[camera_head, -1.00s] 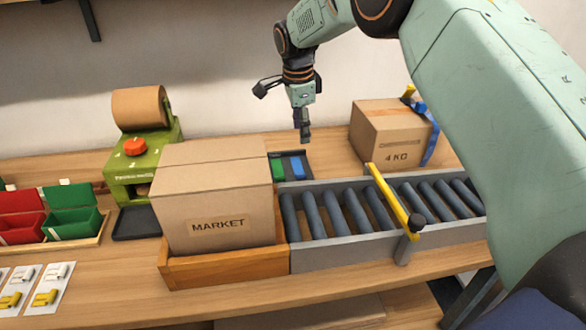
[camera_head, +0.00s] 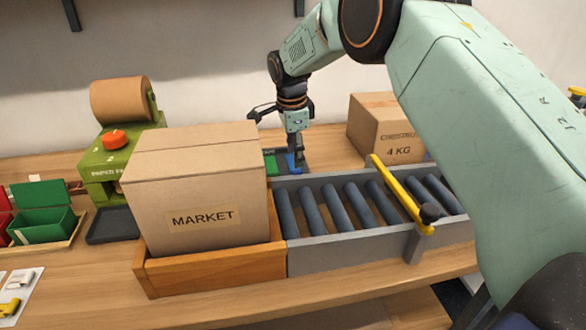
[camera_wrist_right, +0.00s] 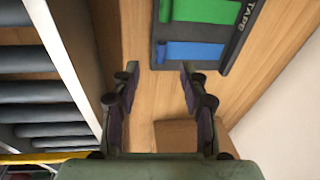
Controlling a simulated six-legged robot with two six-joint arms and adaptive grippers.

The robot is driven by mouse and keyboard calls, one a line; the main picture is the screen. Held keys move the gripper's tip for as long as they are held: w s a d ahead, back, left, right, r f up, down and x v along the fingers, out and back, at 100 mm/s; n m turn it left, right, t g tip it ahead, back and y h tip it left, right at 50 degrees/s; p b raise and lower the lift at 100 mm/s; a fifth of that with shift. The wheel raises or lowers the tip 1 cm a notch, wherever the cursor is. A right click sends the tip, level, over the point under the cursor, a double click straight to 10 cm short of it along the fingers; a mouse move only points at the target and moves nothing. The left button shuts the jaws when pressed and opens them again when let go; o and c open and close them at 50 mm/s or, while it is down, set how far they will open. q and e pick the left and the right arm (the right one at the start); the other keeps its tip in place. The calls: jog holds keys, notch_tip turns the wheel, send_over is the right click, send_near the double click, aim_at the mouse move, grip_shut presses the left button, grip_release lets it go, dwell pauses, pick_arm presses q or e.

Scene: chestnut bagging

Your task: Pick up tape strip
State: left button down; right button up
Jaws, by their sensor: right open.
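A blue tape strip (camera_wrist_right: 190,53) and a green tape strip (camera_wrist_right: 208,11) lie side by side on a dark tray (camera_wrist_right: 233,47) lettered TAPE. In the head view the blue strip (camera_head: 291,162) is partly hidden by my right gripper (camera_head: 298,164), and the green strip (camera_head: 270,164) shows beside it, behind the MARKET box. In the right wrist view my right gripper (camera_wrist_right: 158,70) is open with nothing between its fingers. The near end of the blue strip appears just beyond the fingertips. Contact cannot be told. My left gripper is not in view.
The MARKET box (camera_head: 195,185) in its wooden tray (camera_head: 205,270) stands left of the gripper. A roller conveyor (camera_head: 345,262) with a yellow bar (camera_head: 400,190) runs in front. A 4 KG box (camera_head: 385,125) stands behind right. A paper roll dispenser (camera_head: 105,165) is far left.

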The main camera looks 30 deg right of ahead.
aim_at(298, 173)
jog(key=f, duration=0.1)
jog(key=f+b, duration=0.1)
jog(key=f, duration=0.1)
jog(key=d+f, duration=0.1)
jog(key=f, duration=0.1)
jog(key=shift+w+f, duration=0.25)
jog(key=shift+w, duration=0.15)
jog(key=shift+s+r, duration=0.1)
jog(key=shift+r, duration=0.1)
jog(key=shift+s, duration=0.1)
jog(key=shift+c, duration=0.8)
jog(key=shift+w+f, duration=0.1)
jog(key=shift+w, duration=0.1)
jog(key=c, duration=0.4)
jog(key=shift+s, duration=0.15)
jog(key=shift+c, duration=1.4)
